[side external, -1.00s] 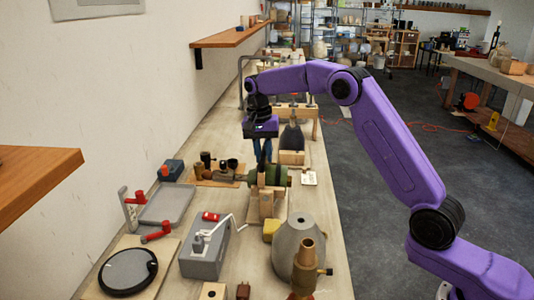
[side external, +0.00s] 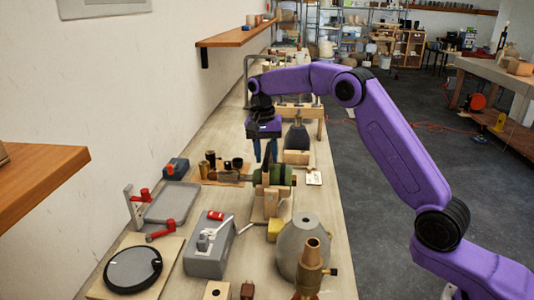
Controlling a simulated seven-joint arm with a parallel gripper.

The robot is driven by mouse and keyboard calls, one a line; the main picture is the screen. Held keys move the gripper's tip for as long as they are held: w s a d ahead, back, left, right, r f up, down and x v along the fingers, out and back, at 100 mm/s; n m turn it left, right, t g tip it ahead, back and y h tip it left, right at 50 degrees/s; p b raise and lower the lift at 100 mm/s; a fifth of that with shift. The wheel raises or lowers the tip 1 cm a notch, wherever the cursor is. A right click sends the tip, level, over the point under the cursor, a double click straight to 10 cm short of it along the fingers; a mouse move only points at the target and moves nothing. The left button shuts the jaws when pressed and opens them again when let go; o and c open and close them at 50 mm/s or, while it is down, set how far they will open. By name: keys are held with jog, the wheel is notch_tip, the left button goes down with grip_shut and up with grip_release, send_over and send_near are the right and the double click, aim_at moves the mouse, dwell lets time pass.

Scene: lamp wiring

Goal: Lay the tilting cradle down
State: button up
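The tilting cradle (side external: 271,199) is a pale wooden stand at the middle of the bench. A dark green rounded body (side external: 285,175) lies roughly level across its top, with a narrower grey-brown part (side external: 230,176) reaching left. My gripper (side external: 265,160) hangs just behind and above the green body, pointing down. Its two blue fingers stand apart with a gap between them and nothing visible in it. The lower fingertips come close to the green body, and I cannot tell whether they touch it. The far side of the cradle is hidden.
A grey box with a crank (side external: 208,252), a grey cone-shaped shade (side external: 301,243) and a brass fitting (side external: 311,262) stand in front. A grey tray (side external: 172,203) and small dark cups (side external: 210,159) are at left. A wooden frame (side external: 298,112) stands behind my gripper.

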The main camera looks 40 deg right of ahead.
notch_tip(320, 180, up, 12)
jog(key=shift+w+a, duration=0.35)
dwell(0.6)
jog(key=shift+a, duration=0.1)
dwell(0.5)
